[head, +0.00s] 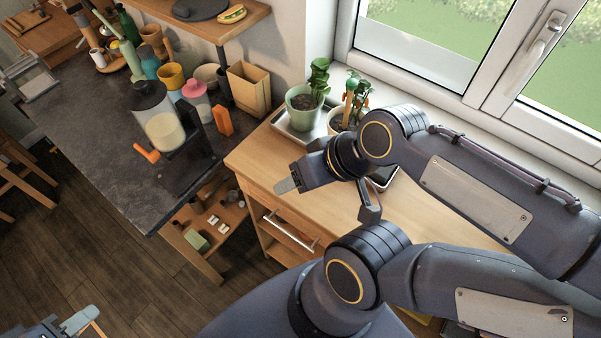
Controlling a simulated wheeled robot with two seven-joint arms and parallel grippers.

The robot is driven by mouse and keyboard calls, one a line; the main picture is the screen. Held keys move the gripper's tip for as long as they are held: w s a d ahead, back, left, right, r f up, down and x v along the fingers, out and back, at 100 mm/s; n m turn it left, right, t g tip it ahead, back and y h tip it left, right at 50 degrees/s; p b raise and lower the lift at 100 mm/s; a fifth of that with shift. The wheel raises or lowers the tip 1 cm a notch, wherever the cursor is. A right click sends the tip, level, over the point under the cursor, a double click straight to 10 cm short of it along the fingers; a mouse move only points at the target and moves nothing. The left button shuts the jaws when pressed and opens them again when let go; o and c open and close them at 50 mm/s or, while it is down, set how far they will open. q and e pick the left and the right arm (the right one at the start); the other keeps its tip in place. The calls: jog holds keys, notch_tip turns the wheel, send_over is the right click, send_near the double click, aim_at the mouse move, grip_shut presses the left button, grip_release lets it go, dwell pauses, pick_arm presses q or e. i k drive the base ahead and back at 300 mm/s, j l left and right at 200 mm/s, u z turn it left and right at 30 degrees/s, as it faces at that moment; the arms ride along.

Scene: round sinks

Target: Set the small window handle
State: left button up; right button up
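The small window handle (543,36) is a pale lever on the white window frame at the top right. It stands aslant, its lower end toward the left. My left gripper (82,322) shows only in part at the bottom left edge, far from the handle; its finger gap is not clear. My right gripper (287,186) is above the left end of the wooden cabinet, pointing left and away from the window. Its fingers overlap in this view, so its opening cannot be told. Neither gripper touches the handle.
Potted plants (305,104) stand on a tray by the window sill. A dark counter (75,120) at the left holds a blender-like jar (158,118), cups and bottles. My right arm covers much of the wooden cabinet top (262,150). Open floor (110,255) lies at the lower left.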

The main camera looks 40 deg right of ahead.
aim_at(537, 50)
jog(key=k, duration=0.5)
jog(key=z, duration=2.3)
